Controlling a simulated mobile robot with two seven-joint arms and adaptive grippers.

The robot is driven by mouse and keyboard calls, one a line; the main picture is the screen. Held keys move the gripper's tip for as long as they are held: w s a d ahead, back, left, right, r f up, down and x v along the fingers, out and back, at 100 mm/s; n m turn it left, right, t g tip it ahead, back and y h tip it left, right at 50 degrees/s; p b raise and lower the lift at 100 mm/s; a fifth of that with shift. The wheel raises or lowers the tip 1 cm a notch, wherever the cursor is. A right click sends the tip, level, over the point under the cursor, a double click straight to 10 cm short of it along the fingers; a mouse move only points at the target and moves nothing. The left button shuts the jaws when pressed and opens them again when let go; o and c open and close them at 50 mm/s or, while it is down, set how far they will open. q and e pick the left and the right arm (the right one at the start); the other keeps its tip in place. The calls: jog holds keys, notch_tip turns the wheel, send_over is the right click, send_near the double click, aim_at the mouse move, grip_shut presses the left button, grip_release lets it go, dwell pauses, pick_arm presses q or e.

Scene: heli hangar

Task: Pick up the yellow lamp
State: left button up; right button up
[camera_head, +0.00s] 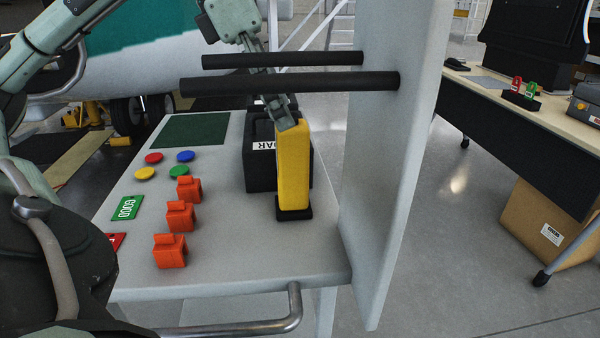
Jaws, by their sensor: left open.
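The yellow lamp (293,165) stands upright on the grey cart top (240,235), near its right side. It is a tall yellow block on a black base. My left gripper (284,118) comes down from above, behind the two black bars, with its fingers at the lamp's top left edge. It is open; I cannot tell whether the fingers touch the lamp or straddle it. My right gripper is not in view.
A black box (262,165) stands right behind the lamp. Two black bars (290,82) stick out from a white upright panel (385,170) at the right. Several orange blocks (171,251), coloured discs (145,174) and a green card (126,208) lie left.

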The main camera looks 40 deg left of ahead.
aim_at(292, 131)
pick_arm(q)
jog(key=x, duration=0.5)
jog(key=shift+w+a+f+b, duration=0.2)
jog(key=shift+w+f+b, duration=0.1)
jog(key=shift+b, duration=0.1)
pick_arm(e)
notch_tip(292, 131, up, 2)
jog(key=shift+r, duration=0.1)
pick_arm(q)
jog(key=shift+r, duration=0.1)
grip_shut()
